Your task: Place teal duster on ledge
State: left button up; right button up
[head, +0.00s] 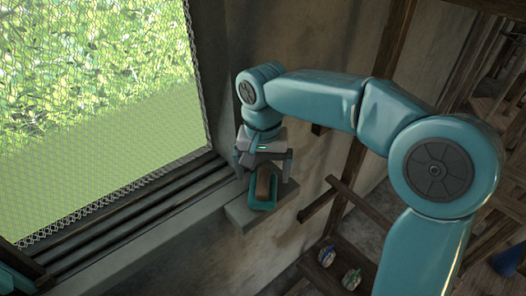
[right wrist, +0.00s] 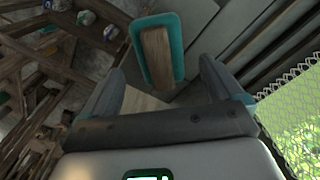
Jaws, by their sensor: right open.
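The teal duster (head: 263,190), a teal block with a brown wooden grip, lies on the grey ledge (head: 262,217) below the window corner. My right gripper (head: 263,172) is above it, with its two fingers apart on either side of the wooden grip. In the right wrist view the duster (right wrist: 157,50) shows between and beyond the open fingers (right wrist: 160,82), with gaps on both sides.
A wire-mesh window (head: 100,110) with a dark sill (head: 130,215) is on the left. Wooden loom beams (head: 350,190) stand to the right of the ledge. Small yarn balls (head: 326,256) sit on a wooden shelf below.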

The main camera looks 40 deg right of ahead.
aim_at(263, 180)
notch_tip(263, 180, up, 7)
dwell(0.8)
